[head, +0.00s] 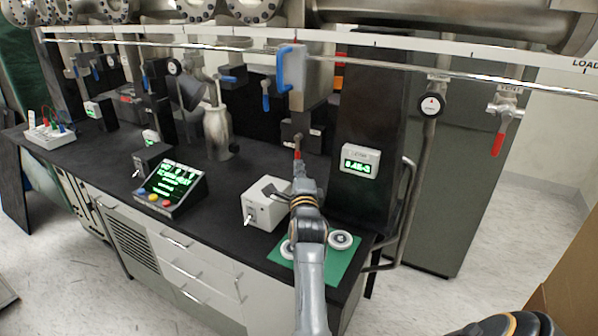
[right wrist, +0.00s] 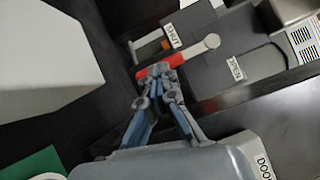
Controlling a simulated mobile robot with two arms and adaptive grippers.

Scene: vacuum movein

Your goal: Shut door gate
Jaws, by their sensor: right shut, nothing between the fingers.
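The door gate is a dark grey valve body (right wrist: 235,55) in the right wrist view, with SHUT and OPEN labels on it. Its lever has a pale round-ended arm (right wrist: 212,41) and a red grip (right wrist: 158,67). The red grip also shows in the head view (head: 297,154), below the valve's column. The grip points away from the OPEN label, past the SHUT label's side. My right gripper (right wrist: 160,76) is shut and empty, its fingertips right at the red grip; whether they touch is unclear. It also shows in the head view (head: 298,180). My left gripper is not in view.
A white box with a switch (head: 265,206) stands left of my right arm. A small display (head: 360,161) is to its right. A green mat (head: 335,262) with round flanges lies at the bench corner. A console (head: 170,188) stands further left. A rail and pipes run overhead.

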